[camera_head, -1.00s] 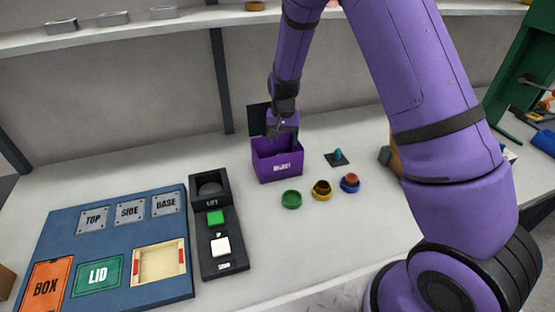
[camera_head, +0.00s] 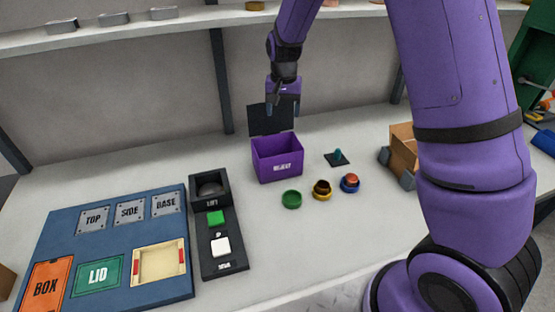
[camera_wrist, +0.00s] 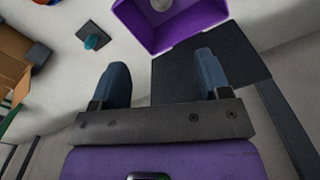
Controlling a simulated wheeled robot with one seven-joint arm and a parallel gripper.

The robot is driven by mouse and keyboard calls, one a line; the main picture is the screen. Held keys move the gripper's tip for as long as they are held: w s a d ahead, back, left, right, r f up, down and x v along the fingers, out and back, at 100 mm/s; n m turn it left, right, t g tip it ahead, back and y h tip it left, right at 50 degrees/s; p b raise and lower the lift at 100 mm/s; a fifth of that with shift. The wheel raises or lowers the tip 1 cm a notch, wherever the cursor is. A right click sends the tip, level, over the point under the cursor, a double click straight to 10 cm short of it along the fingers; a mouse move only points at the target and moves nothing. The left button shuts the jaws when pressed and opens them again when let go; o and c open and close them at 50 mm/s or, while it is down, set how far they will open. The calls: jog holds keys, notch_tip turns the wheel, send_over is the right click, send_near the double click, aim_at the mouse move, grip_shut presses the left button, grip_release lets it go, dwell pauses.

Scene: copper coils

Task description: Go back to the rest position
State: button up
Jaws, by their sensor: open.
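My gripper (camera_head: 283,108) is open and empty, raised above the purple reject box (camera_head: 277,160) near its black upright lid (camera_head: 271,120). In the wrist view, the two blue-grey fingers of my gripper (camera_wrist: 162,82) stand wide apart with nothing between them. The purple box (camera_wrist: 186,38) lies beyond the fingertips in that view, and a round grey thing (camera_wrist: 161,5) shows inside it. My upper arm covers part of the right side of the head view.
A cardboard box (camera_head: 403,150) stands right of the purple box. A teal knob on a dark plate (camera_head: 337,157) and green (camera_head: 291,199), yellow (camera_head: 322,189) and blue (camera_head: 349,183) rings sit in front. A lift panel (camera_head: 217,230) and blue board (camera_head: 120,250) lie left. A shelf (camera_head: 150,30) spans the back.

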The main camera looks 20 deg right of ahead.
jog(key=shift+r, duration=0.25)
jog(key=shift+r, duration=0.1)
jog(key=s+d+r+n+t+y, duration=0.1)
jog(key=s+d+r, duration=0.1)
jog(key=s+r, duration=0.6)
jog(key=s+d+r+n+t, duration=0.1)
jog(key=s+d+r, duration=0.1)
jog(key=s+r, duration=0.65)
jog(key=s+d+r+n+t, duration=0.1)
jog(key=s+r, duration=0.2)
jog(key=s, duration=0.6)
jog(key=s+d+r+n+t+h, duration=0.1)
jog(key=s+d+r+t, duration=0.1)
jog(key=s, duration=0.7)
jog(key=shift+s+r+n, duration=0.3)
jog(key=shift+r, duration=0.35)
